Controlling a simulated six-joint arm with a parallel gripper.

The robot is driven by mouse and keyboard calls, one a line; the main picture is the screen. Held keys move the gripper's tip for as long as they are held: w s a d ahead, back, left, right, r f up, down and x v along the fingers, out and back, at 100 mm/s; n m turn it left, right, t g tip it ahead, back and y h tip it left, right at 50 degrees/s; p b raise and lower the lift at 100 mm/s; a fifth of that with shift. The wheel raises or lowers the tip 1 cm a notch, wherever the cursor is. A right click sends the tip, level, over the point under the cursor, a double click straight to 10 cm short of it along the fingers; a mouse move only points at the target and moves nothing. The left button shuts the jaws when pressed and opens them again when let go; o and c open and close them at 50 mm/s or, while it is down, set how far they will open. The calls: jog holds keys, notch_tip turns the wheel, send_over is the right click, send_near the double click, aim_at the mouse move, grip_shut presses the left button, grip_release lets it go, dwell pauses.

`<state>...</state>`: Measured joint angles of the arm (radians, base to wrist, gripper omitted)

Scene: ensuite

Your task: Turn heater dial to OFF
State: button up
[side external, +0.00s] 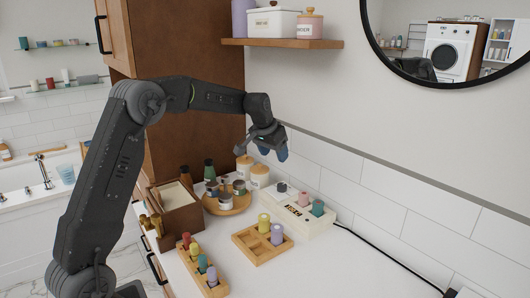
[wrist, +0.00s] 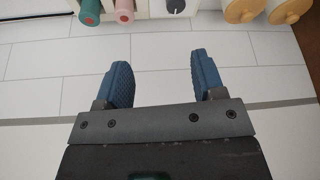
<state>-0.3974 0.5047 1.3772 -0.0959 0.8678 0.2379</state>
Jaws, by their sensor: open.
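The heater (side external: 297,217) is a cream box on the white counter against the tiled wall, with a cord running right. Its dark dial (side external: 281,187) is on top at the left end, beside a pink roller and a teal roller. In the wrist view the dial (wrist: 175,6) shows at the top edge, partly cut off, with a light pointer mark; its setting is too small to read. My gripper (side external: 272,150) is above and behind the heater near the wall, apart from the dial. In the wrist view its blue fingers (wrist: 160,75) are spread and empty.
A round wooden tray (side external: 228,206) with small jars and two lidded canisters (side external: 259,176) stand left of the heater. A wooden divided tray (side external: 262,246) with rollers sits in front. A wooden shelf (side external: 283,43) is above. The counter right of the heater is mostly clear.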

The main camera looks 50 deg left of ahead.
jog(key=s+d+r+m, duration=0.1)
jog(key=s+d+r, duration=0.6)
jog(key=s+d, duration=0.4)
jog(key=shift+s+d+t, duration=0.2)
jog(key=shift+s+t, duration=0.1)
jog(key=m+h, duration=0.1)
send_over(282, 185)
jog(key=s, duration=0.5)
notch_tip(282, 185, down, 10)
jog(key=x, duration=0.9)
jog(key=s+x, duration=0.1)
jog(key=x, duration=0.3)
jog(key=shift+w+f, duration=0.1)
jog(key=shift+f, duration=0.25)
jog(key=shift+c, duration=0.4)
jog(key=c, duration=0.8)
jog(key=shift+c, duration=0.2)
